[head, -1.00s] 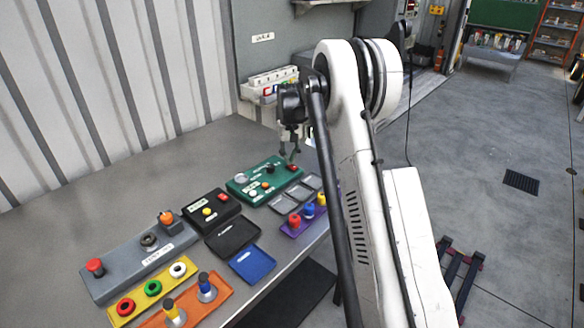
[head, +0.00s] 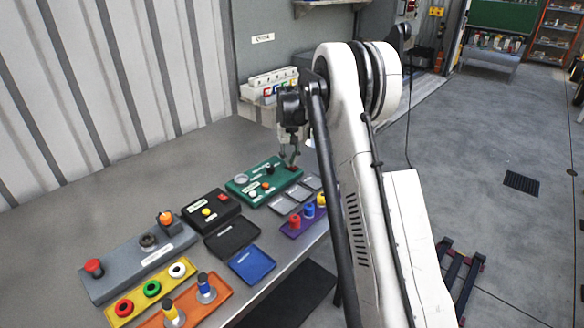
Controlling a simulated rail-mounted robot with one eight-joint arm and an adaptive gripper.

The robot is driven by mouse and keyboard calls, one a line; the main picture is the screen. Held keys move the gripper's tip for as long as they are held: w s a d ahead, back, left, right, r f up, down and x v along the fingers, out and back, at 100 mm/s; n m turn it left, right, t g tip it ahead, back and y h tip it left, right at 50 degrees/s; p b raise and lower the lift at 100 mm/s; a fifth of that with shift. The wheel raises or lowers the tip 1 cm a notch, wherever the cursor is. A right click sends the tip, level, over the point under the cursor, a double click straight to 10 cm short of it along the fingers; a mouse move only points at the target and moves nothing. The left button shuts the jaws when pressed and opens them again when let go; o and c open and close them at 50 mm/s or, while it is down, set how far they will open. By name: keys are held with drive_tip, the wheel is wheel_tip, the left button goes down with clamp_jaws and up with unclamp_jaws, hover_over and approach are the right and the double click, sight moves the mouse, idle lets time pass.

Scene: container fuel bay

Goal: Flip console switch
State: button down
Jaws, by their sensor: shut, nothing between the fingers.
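A green console (head: 264,182) lies on the grey bench, with a grey round part, a few small knobs and a red switch (head: 292,168) at its right end. My gripper (head: 291,162) points down over that right end, its fingers shut and empty. The fingertips are at or just above the red switch; I cannot tell whether they touch it. They partly cover the switch, so its position is unclear. A black box (head: 208,211) with a yellow button and a red switch sits left of the green console.
A long grey panel (head: 135,265) with a red button, yellow and orange trays with rings and pegs, black and blue trays (head: 252,264), and a purple tray (head: 296,229) with pegs crowd the bench front. A white rack (head: 270,84) stands at the back. The bench's back left is clear.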

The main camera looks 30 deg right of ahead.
drive_tip(key=shift+r+p, duration=1.1)
drive_tip(key=shift+r, duration=2.35)
drive_tip(key=shift+s+a+r, duration=0.1)
drive_tip(key=s+a+r+n+t+b, duration=0.1)
drive_tip(key=s+a+r+t, duration=0.1)
drive_tip(key=s+a+r, duration=0.6)
drive_tip(key=s+a+r+t+b, duration=0.1)
drive_tip(key=s+a+r, duration=0.55)
drive_tip(key=s, duration=0.35)
drive_tip(key=s+a+f+t+b, duration=0.1)
drive_tip(key=s+a+f+t, duration=0.1)
drive_tip(key=s, duration=1)
drive_tip(key=s+a+f+n+t, duration=0.1)
drive_tip(key=s+a+f, duration=0.3)
drive_tip(key=s, duration=0.8)
drive_tip(key=shift+s+a+f+t+b, duration=0.15)
drive_tip(key=shift+s+a+t+b, duration=0.35)
drive_tip(key=shift+a, duration=0.6)
